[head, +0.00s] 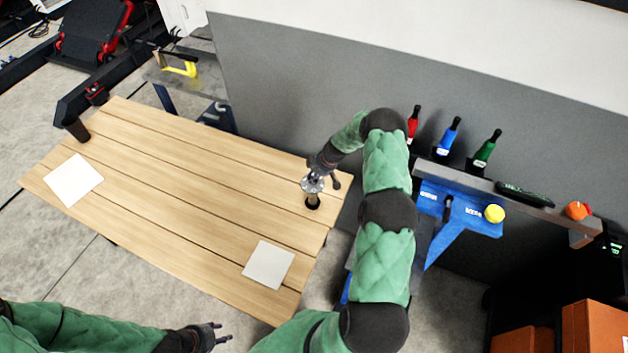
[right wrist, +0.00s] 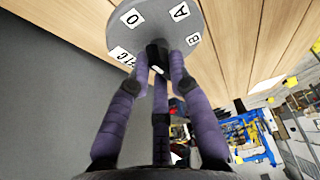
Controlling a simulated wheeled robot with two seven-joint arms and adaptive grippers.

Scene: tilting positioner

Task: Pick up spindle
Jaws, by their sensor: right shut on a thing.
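The spindle shows in the head view as a pale grey disc (head: 312,185) above a short brown and dark lower part, at the right end of the wooden table. In the right wrist view its disc (right wrist: 165,28) carries letter labels and a black knob in the middle. My right gripper (head: 321,172) is shut on the knob from above; its fingers close around it in the right wrist view (right wrist: 158,62). I cannot tell whether the spindle's lower end touches the table. My left gripper (head: 218,335) is open and empty, in front of the table near the bottom edge.
The wooden table (head: 190,190) is mostly clear. It holds a dark cup (head: 76,128) and two white sheets (head: 73,180) (head: 268,265). A grey wall stands behind. To the right are a blue bracket (head: 455,212), a shelf with bottles (head: 449,137) and orange boxes (head: 590,325).

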